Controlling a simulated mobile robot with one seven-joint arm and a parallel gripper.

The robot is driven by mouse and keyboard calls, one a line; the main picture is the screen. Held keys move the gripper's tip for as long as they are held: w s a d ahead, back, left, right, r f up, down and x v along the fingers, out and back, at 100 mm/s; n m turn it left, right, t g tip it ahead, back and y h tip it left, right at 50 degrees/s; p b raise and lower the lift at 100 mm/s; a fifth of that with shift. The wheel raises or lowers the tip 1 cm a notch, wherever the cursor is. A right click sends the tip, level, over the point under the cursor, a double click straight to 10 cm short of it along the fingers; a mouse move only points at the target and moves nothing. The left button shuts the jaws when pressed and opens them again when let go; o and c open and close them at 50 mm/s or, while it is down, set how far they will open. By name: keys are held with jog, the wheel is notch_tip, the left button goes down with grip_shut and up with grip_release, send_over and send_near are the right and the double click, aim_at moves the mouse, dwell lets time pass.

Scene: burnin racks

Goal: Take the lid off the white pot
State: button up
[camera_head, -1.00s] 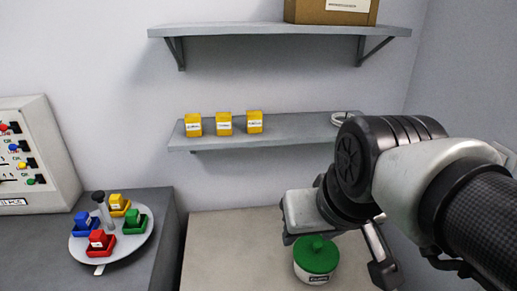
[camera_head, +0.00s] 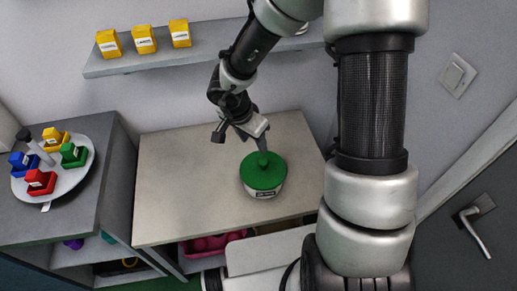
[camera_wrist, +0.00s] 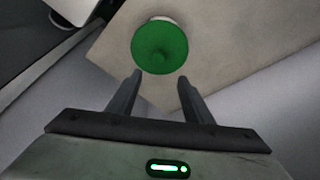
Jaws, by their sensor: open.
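The white pot (camera_head: 264,193) stands upright on the beige tabletop, with a dark label on its front. Its green lid (camera_head: 262,171) with a round knob sits on top. In the wrist view the green lid (camera_wrist: 160,48) lies beyond the fingertips, a little above the middle of the gap, and a bit of the white pot (camera_wrist: 160,18) shows behind it. My gripper (camera_wrist: 159,78) is open and empty, apart from the lid. In the head view my gripper (camera_head: 243,138) is just behind and above the pot, to its left.
A round tray (camera_head: 75,182) with coloured blocks in small bins stands on the grey cabinet at left. A wall shelf (camera_head: 205,42) with yellow boxes hangs behind. An open drawer (camera_head: 215,243) with pink contents is under the table's front. The tabletop left of the pot is clear.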

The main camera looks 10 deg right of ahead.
jog(key=b, duration=0.3)
send_over(263, 162)
jog(key=s+a, duration=0.1)
jog(key=a, duration=0.1)
jog(key=f, duration=1.1)
jog(key=shift+s+d, duration=0.1)
jog(key=shift+d, duration=0.15)
jog(key=shift+b+x, duration=0.9)
jog(key=shift+x, duration=1.95)
jog(key=shift+d+r, duration=0.15)
jog(key=shift+c, duration=0.4)
jog(key=c, duration=1)
